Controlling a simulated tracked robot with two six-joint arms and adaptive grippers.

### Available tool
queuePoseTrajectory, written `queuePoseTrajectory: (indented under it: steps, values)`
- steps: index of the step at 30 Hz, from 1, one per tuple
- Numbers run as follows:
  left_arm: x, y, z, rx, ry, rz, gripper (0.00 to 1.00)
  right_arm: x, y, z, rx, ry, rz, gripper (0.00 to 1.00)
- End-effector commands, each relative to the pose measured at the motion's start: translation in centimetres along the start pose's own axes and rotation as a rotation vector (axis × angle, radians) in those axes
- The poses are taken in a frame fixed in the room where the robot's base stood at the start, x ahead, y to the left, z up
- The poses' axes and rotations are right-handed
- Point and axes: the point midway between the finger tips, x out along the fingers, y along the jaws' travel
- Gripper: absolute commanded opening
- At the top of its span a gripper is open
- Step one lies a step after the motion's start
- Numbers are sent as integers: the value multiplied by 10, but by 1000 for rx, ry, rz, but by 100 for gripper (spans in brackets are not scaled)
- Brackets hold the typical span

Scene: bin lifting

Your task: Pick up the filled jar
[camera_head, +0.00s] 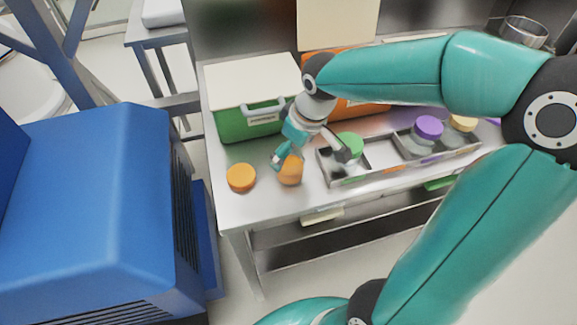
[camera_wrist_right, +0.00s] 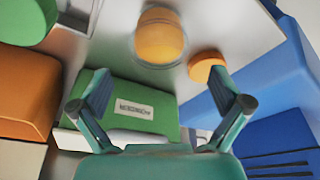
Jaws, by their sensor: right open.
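The filled jar (camera_head: 291,170) is clear with orange contents and stands upright on the metal table, near its front left. It also shows at the top middle of the right wrist view (camera_wrist_right: 160,38). An orange lid (camera_head: 241,177) lies on the table to its left, apart from it; it shows in the right wrist view too (camera_wrist_right: 206,66). My right gripper (camera_head: 309,162) is open and empty above the table, close to the jar, with one finger by the jar's upper part. In the right wrist view the jar lies beyond the spread fingertips (camera_wrist_right: 160,75). My left gripper is not in view.
A green bin (camera_head: 233,128) with a label and handle stands behind the jar, and an orange bin (camera_head: 368,109) beside it. A metal tray (camera_head: 378,160) to the right holds jars with green (camera_head: 350,142), purple (camera_head: 429,127) and yellow lids. A blue machine (camera_head: 90,210) stands at the left.

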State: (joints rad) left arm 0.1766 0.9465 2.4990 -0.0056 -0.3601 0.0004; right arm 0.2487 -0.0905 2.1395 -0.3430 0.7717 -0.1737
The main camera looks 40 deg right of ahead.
Motion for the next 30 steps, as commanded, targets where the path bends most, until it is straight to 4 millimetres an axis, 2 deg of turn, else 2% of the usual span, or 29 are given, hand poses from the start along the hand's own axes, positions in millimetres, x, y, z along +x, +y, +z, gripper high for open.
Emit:
queuePoseTrajectory:
  steps: [8, 18, 26, 30]
  values:
    - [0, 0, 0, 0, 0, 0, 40, 19, 0, 1, 2, -2, -1, 100]
    - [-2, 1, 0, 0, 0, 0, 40, 62, 2, 0, 2, -1, -1, 100]
    - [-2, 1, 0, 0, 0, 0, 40, 65, 2, 0, 2, 0, 0, 100]
    - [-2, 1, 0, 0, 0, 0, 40, 64, 2, 0, 2, 1, 0, 80]
